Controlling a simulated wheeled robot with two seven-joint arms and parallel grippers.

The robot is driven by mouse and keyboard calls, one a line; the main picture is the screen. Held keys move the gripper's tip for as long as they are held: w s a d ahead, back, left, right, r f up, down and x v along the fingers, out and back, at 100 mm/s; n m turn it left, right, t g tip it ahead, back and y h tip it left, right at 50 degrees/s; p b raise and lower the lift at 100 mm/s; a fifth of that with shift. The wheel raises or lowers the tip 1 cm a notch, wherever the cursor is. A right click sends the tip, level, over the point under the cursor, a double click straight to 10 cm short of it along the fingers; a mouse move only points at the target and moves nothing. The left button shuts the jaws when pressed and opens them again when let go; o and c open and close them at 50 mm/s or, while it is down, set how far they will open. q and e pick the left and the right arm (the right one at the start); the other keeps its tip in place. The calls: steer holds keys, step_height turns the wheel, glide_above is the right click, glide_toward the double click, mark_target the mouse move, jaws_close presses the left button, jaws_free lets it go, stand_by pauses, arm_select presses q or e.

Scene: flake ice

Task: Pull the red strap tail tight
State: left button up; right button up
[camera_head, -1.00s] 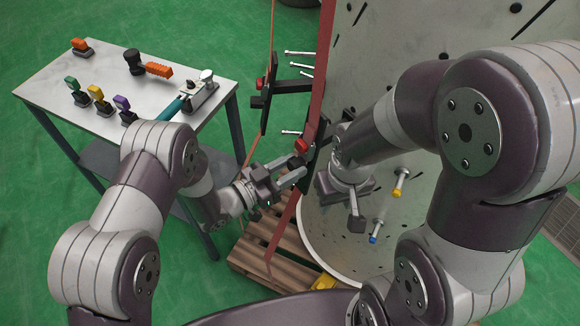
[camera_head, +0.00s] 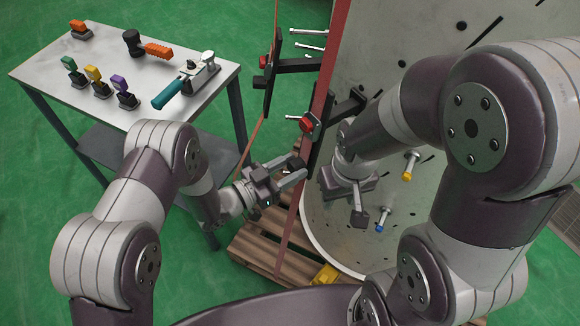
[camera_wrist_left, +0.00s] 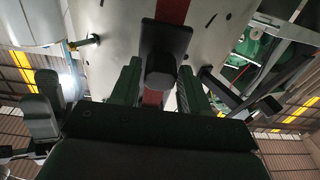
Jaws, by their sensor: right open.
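The red strap (camera_head: 338,45) runs down the side of the pale drum to a black buckle with a red knob (camera_head: 308,125). Below it, the red tail (camera_head: 287,225) hangs to the pallet. My left gripper (camera_head: 299,170) is just below the knob, beside the strap. In the left wrist view its two fingers (camera_wrist_left: 160,92) are apart. A black block (camera_wrist_left: 163,45) lies ahead of them, and a piece of red strap (camera_wrist_left: 152,98) shows between them; contact cannot be told.
The pale drum (camera_head: 420,90) with bolts stands on a wooden pallet (camera_head: 262,245). A table (camera_head: 60,85) at left holds coloured-handled tools. A yellow object (camera_head: 325,275) lies low by the pallet.

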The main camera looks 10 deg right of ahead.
arm_select(q)
steer(key=shift+o, duration=0.6)
steer(key=shift+s+a, duration=0.1)
steer(key=shift+a, duration=0.3)
steer(key=v, duration=1.1)
steer(key=shift+s+a+b, duration=0.2)
steer(key=shift+a+b, duration=0.1)
steer(key=shift+a, duration=0.05)
